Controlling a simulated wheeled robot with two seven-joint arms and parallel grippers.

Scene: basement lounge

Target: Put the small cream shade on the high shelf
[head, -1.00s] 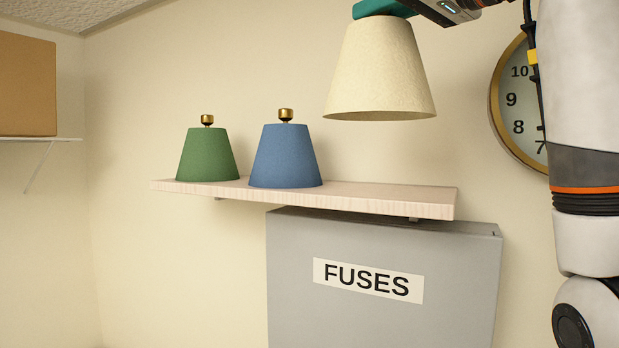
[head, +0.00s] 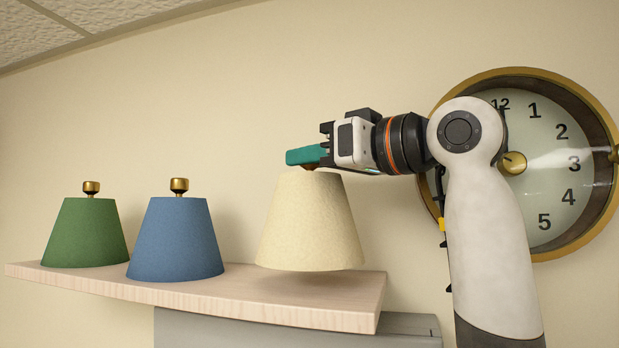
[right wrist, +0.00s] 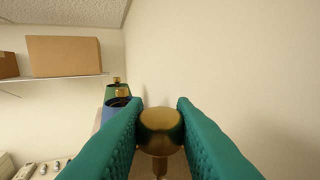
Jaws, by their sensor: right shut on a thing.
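The small cream shade (head: 311,225) hangs upright from my right gripper (head: 304,157) over the right part of the high shelf (head: 345,302). Its lower rim is just above the board, with a soft shadow beneath; I cannot tell for sure whether it touches. The right gripper comes in from the right and is shut on the shade's brass knob (right wrist: 161,130), which shows between the teal fingers in the right wrist view. My left gripper is not in view.
A blue shade (head: 175,240) and a green shade (head: 85,233) stand on the shelf to the left, with a gap between the blue and cream ones. A round clock (head: 560,215) hangs on the wall behind my right arm. A grey box (head: 230,330) sits under the shelf.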

